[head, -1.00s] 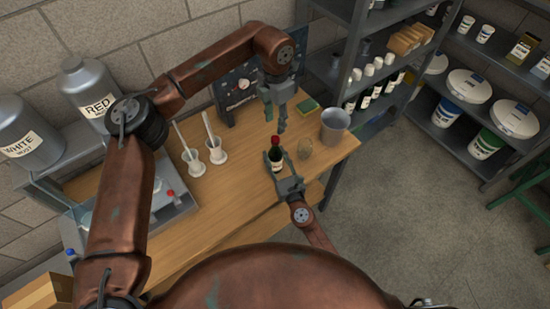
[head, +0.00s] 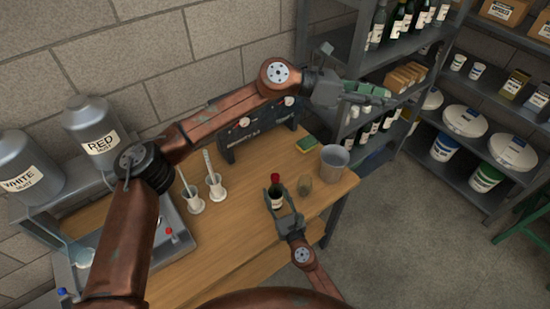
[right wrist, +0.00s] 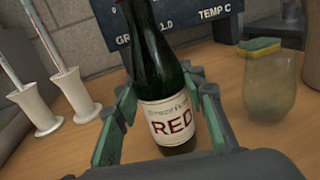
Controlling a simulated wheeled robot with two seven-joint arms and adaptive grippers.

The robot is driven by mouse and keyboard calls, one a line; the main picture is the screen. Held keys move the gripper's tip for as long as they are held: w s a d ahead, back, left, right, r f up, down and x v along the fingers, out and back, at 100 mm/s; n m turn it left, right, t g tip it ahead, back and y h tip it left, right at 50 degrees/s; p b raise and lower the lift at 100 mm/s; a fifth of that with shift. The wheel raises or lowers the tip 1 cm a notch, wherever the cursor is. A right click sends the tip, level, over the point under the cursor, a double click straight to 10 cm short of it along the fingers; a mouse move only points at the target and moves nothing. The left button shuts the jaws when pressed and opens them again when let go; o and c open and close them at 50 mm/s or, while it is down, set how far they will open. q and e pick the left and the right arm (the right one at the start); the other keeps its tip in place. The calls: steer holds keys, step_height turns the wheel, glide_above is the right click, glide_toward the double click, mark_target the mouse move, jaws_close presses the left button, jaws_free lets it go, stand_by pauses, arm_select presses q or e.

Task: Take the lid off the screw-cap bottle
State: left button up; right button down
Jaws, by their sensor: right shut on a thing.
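The screw-cap bottle (head: 276,196) is dark green with a red cap (head: 275,178) on top. It stands upright near the front of the wooden bench, and in the right wrist view its body and label (right wrist: 172,122) read RED, with the top out of that picture. My right gripper (head: 276,200) is shut around the bottle body; its fingers also show on both sides in the right wrist view (right wrist: 165,108). My left gripper (head: 378,96) is raised, pointing right in front of the shelves, well away from the bottle. Its finger opening is unclear.
A glass (head: 305,187) and a grey bucket (head: 333,163) stand right of the bottle, with a sponge (head: 305,146) behind. Two white holders (head: 216,187) stand to the left. A display box (head: 255,130) is at the back. Shelves (head: 340,60) of bottles rise behind my left gripper.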

arm_select(q)
steer(key=w+a+r+n+t+h, duration=0.2)
steer(key=w+a+r+n+t, duration=0.3)
steer(key=w+r+n+t, duration=0.6)
steer(key=w+a+f+n+t+y, duration=0.2)
steer(key=w+a+f+n+y, duration=0.3)
steer(key=w+a+f+y, duration=0.6)
steer(key=m+g+y, duration=0.7)
steer(key=g, duration=0.6)
glide_above(275, 176)
step_height(275, 176, down, 25)
steer(key=shift+w+d, duration=0.1)
steer(key=shift+f+g, duration=0.25)
steer(key=shift+g, duration=0.05)
steer(key=shift+f, duration=3.75)
steer(key=shift+c, duration=0.7)
